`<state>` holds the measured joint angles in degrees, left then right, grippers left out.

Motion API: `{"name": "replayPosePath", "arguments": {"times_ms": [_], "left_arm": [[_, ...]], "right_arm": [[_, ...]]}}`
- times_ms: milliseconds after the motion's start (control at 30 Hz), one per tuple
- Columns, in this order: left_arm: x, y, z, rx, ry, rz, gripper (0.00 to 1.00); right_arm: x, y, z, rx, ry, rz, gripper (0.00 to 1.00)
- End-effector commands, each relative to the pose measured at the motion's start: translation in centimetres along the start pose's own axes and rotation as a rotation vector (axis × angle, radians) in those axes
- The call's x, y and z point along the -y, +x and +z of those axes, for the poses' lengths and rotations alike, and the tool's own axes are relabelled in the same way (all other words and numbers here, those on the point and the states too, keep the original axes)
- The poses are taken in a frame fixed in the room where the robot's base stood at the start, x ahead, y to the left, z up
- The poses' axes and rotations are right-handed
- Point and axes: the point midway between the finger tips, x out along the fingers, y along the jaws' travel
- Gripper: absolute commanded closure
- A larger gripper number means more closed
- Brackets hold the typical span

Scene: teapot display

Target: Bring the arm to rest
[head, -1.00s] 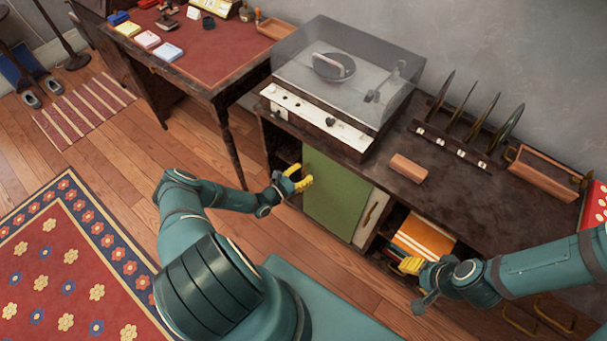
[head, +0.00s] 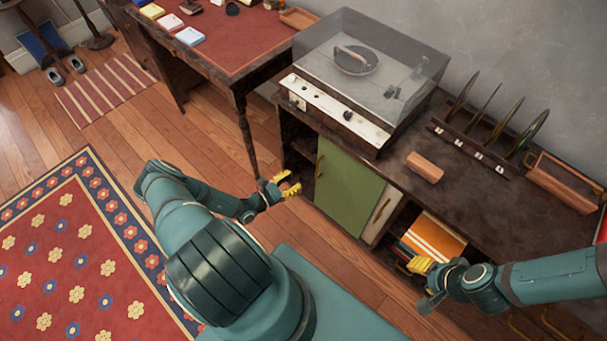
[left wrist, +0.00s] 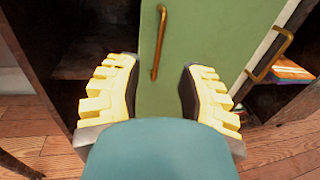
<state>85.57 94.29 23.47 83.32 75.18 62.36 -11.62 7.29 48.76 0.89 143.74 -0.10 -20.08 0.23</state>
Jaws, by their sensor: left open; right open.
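My left gripper (head: 286,186), with yellow fingers, is open and empty in front of the sideboard, left of the green door (head: 345,188). In the left wrist view its two fingers (left wrist: 160,95) stand apart, with the green door (left wrist: 205,45) and its brass handle (left wrist: 159,42) beyond them. My right gripper (head: 421,266) is at the lower right, in front of the open compartment with an orange striped sleeve (head: 435,237). It looks empty; its fingers are seen small and partly overlapping.
A record player (head: 362,75) under a clear lid stands on the sideboard (head: 405,140), with a brown block (head: 424,167) and a rack of upright records (head: 472,146) to its right. A red-topped desk (head: 238,45) is at the upper left. The floor by the rug (head: 80,250) is clear.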

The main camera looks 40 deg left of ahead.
Motion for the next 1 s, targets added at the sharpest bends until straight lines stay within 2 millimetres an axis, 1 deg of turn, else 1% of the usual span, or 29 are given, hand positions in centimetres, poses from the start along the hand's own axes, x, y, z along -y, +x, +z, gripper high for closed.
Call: {"name": "replayPosePath", "arguments": {"times_ms": [100, 200, 767, 867, 967, 1000], "left_arm": [[0.1, -1.0, 0.0, 0.000, -0.001, 0.000, 0.61], [0.1, -1.3, 0.0, 0.000, -0.001, -0.001, 0.61], [0.2, -1.2, 0.0, -0.001, 0.000, -0.007, 0.61], [1.5, -0.1, 0.4, -0.016, 0.008, -0.072, 0.61], [5.2, 1.9, 1.3, -0.060, 0.036, -0.242, 0.61], [7.4, 2.8, 1.8, -0.088, 0.057, -0.341, 0.61]], "right_arm": [[0.0, 0.0, 0.0, 0.000, 0.000, 0.000, 0.53], [0.0, 0.0, 0.0, 0.000, 0.000, 0.000, 0.53], [0.0, 0.0, 0.0, 0.000, 0.000, 0.000, 0.53], [0.0, 0.0, 0.0, 0.000, 0.000, 0.000, 0.53], [0.0, 0.0, 0.0, 0.000, 0.000, 0.000, 0.53], [0.0, 0.0, 0.0, 0.000, 0.000, 0.000, 0.53]]}}
